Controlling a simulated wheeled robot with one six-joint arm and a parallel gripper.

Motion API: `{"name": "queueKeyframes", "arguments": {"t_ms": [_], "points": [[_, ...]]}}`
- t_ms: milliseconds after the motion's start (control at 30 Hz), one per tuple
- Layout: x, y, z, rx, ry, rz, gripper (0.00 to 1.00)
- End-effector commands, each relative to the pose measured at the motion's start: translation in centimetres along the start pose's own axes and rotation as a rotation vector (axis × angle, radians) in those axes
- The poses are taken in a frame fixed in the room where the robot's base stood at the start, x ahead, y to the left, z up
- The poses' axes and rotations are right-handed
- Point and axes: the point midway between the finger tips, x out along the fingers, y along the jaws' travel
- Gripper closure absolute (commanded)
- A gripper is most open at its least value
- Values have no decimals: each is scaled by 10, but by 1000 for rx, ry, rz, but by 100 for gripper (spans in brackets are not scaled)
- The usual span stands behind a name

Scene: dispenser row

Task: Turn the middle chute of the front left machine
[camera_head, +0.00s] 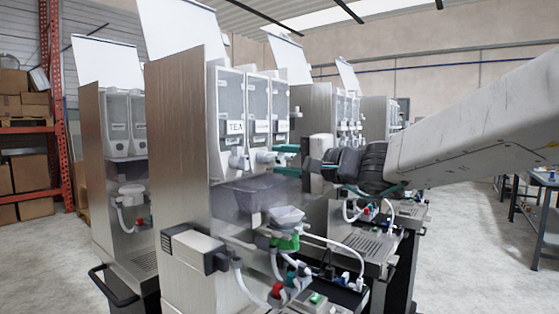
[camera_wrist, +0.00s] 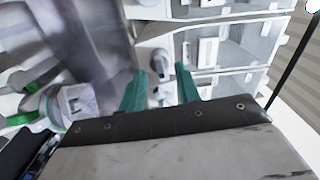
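The nearest machine (camera_head: 184,135) has a wood side panel and a row of three clear containers, one labelled TEA. Its left chute (camera_head: 238,160) is a grey spout under the TEA container. Its middle chute (camera_head: 262,157) sits to the right of that, just in front of my fingers. My gripper (camera_head: 275,160) has two teal fingers, apart, with no object seen held. In the wrist view, a grey chute (camera_wrist: 160,64) lies between the tips of my gripper (camera_wrist: 160,72); whether they touch it cannot be told. The right chute is mostly hidden by my gripper in the head view.
A white funnel (camera_head: 287,214) and green fitting (camera_head: 285,242) stand below my gripper, with white hoses around. A grey box (camera_head: 193,250) juts from the machine's side. Another machine (camera_head: 125,130) stands at left, more behind. Open floor (camera_head: 470,250) lies at right.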

Motion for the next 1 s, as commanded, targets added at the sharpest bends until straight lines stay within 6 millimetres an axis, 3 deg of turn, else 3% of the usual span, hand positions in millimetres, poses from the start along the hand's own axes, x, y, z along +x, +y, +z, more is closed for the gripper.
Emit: {"name": "queueKeyframes", "arguments": {"t_ms": [133, 400, 433, 533, 567, 1000], "points": [[12, 0, 0, -1, -1, 1, 67], [14, 0, 0, -1, 0, 1, 67], [14, 0, 0, -1, 0, 1, 70], [14, 0, 0, -1, 0, 1, 98], [14, 0, 0, -1, 0, 1, 100], [14, 0, 0, 67, -1, 2, 100]]}}
